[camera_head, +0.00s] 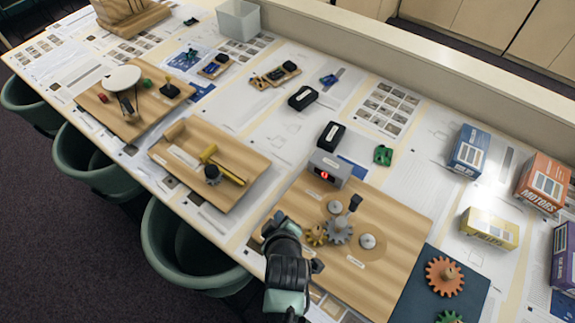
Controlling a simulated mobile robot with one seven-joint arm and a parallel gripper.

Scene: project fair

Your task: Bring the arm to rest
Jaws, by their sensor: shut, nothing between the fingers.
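My arm comes in from the bottom edge. My gripper (279,222) is the dark end over the near left part of the wooden gear board (392,275). Its fingers are small and hard to make out; it looks shut with nothing in it. On the board, to the gripper's right, are a grey gear (338,233) with a dark-topped post, a small tan gear (316,236), and two pale round hubs (367,241). A grey box with a red display (329,170) stands at the board's back edge. My arm hides part of the board's near edge.
Left on the table are a wooden tray (243,201) with a yellow-handled tool and another wooden board (105,123). Right are an orange gear (444,275) on a dark mat and several boxes, including an orange one (543,183). Green bins (180,250) line the table's front.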

